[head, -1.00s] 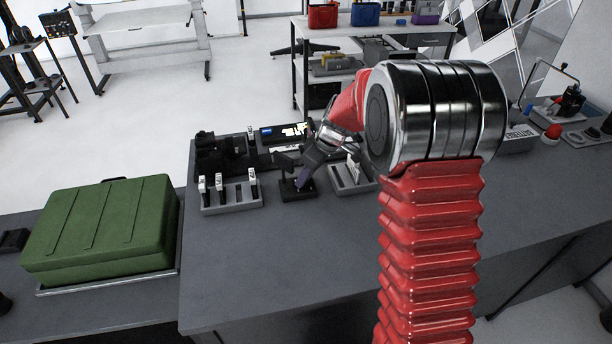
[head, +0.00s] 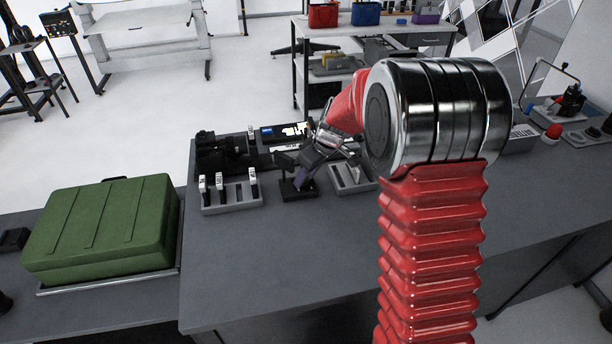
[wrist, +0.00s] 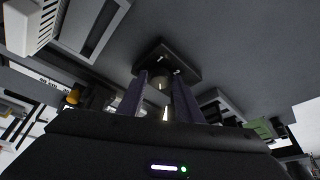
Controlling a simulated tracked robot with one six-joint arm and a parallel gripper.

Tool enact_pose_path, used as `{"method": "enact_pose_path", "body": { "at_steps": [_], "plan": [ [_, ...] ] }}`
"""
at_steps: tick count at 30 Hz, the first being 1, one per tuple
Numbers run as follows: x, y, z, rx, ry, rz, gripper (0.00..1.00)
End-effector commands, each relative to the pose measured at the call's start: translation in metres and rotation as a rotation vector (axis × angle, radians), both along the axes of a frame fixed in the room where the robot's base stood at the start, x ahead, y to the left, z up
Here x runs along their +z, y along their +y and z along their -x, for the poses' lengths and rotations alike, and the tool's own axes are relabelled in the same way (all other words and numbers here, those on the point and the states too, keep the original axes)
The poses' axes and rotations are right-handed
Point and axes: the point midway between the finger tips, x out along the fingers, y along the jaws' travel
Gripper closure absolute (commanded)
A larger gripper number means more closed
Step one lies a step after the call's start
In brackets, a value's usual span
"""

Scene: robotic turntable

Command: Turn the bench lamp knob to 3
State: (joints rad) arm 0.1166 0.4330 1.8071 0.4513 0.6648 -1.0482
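The bench lamp unit is a small dark block (head: 291,196) on the bench in the head view. It shows as a black square plate with a small white mark (wrist: 178,70) in the wrist view. My gripper (head: 298,180) reaches down to it from the upper right, tilted. In the wrist view its two purple-grey fingers (wrist: 158,82) point at the plate, one on each side of a pale, roundish part that looks like the knob (wrist: 158,80). I cannot tell whether the fingers touch it. The knob's setting is not readable.
A grey tray with white-topped switches (head: 232,194) stands just left of the block, and another grey tray (head: 350,180) just right. Black equipment (head: 218,158) stands behind. A green case (head: 105,230) sits far left. The bench front is clear.

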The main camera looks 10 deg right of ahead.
Motion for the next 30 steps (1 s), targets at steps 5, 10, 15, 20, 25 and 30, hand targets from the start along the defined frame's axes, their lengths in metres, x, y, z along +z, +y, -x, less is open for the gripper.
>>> {"method": "enact_pose_path", "body": {
  "at_steps": [5,10,15,20,25,30],
  "plan": [
    [0.000,0.000,0.000,0.001,0.000,0.000,0.57],
    [0.000,0.000,0.000,0.001,0.000,0.000,0.57],
    [0.004,-0.001,0.001,0.001,-0.002,0.000,0.57],
    [0.018,-0.005,0.005,0.000,-0.003,0.001,0.57],
    [0.043,-0.011,0.013,-0.001,-0.004,0.000,0.57],
    [0.070,-0.018,0.022,0.000,-0.003,0.001,0.57]
  ]
}}
